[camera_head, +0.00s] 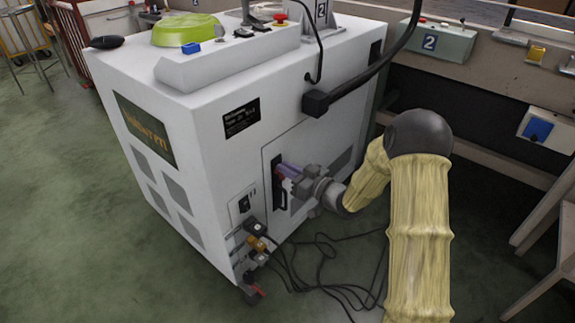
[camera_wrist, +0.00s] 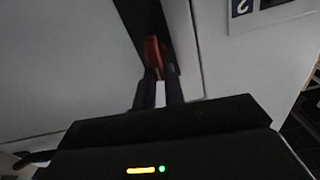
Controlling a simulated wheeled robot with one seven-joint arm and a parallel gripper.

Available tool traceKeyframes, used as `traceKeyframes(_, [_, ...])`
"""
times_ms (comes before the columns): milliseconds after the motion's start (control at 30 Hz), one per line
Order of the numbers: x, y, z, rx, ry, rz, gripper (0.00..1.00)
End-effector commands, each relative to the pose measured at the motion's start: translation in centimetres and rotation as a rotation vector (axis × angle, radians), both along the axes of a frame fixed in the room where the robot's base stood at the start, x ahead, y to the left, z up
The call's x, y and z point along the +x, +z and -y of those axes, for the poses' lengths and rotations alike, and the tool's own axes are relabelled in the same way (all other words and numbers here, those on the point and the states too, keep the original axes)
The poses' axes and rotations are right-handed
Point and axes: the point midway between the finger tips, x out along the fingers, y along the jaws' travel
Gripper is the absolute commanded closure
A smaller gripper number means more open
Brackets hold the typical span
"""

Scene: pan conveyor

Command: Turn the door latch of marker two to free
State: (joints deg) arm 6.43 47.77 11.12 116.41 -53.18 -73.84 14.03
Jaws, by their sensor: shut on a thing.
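The door latch sits on a dark upright plate (camera_head: 279,197) in the side panel of a white cabinet. My gripper (camera_head: 284,171) reaches it from the right, and its fingers cover most of the latch in the head view. In the wrist view a red latch handle (camera_wrist: 153,50) shows on the dark plate (camera_wrist: 142,16), with the two dark fingers of my gripper (camera_wrist: 160,76) shut on it. The exact angle of the handle is hard to tell. A sign with a 2 (camera_head: 321,11) stands on top of the cabinet.
Plugs and cables (camera_head: 258,245) hang from the cabinet's lower corner and trail over the floor below my arm. A thick black cable (camera_head: 365,78) runs above the latch. A greenish box (camera_head: 430,41) behind also bears a 2. Green floor lies open at left.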

Motion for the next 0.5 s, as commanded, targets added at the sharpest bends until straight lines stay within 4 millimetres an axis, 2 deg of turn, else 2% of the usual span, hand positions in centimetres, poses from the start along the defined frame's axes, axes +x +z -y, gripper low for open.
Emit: traceKeyframes(500, [0.23, -0.25, 0.41, 0.253, 0.003, -0.353, 1.00])
